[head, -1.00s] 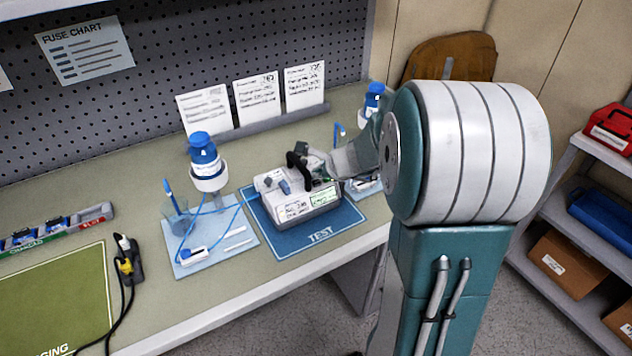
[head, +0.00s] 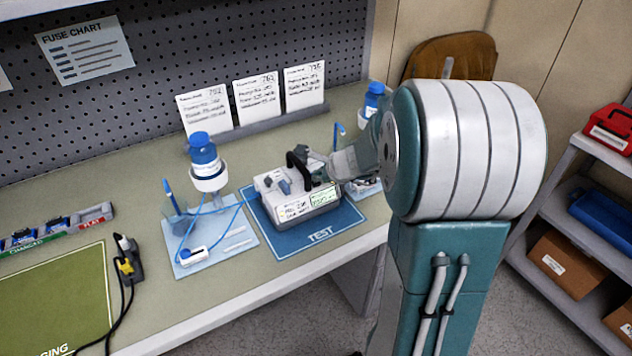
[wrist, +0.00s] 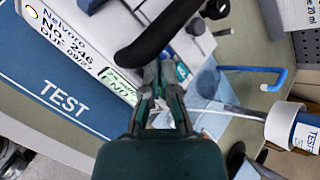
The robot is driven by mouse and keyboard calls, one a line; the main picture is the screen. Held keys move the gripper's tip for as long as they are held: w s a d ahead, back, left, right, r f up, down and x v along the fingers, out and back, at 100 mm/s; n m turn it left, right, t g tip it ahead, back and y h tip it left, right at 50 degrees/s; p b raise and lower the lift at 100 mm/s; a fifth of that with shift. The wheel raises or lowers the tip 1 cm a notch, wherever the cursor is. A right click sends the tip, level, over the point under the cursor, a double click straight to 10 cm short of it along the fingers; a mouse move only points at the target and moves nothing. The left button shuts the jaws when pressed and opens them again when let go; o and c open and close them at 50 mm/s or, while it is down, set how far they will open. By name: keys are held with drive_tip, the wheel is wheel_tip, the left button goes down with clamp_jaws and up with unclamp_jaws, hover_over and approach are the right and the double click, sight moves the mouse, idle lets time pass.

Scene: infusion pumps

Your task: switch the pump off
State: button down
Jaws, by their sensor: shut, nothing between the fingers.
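The pump (head: 285,207) is a pale box with a black carry handle (head: 297,162), standing on a blue TEST mat (head: 340,222). A lit greenish display (head: 324,196) shows on its front. In the wrist view the pump's white label (wrist: 60,38), the end of the display (wrist: 118,86) and the black handle (wrist: 160,30) show. My gripper (head: 318,167) is at the pump's right end, beside the handle. In the wrist view my gripper (wrist: 163,70) is shut and empty. Its fingertips overlap the pump's edge, and I cannot tell if they touch. No switch is clearly visible.
A blue-capped bottle on a stand (head: 206,168) is left of the pump, and a second bottle (head: 372,100) is behind my arm. Blue tubing (head: 222,210) runs near the pump. Cards (head: 257,98) stand behind.

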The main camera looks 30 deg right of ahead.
drive_tip(key=shift+f, duration=0.4)
idle(0.8)
drive_tip(key=shift+r, duration=0.85)
drive_tip(key=shift+r, duration=0.1)
drive_tip(key=shift+r, duration=2.45)
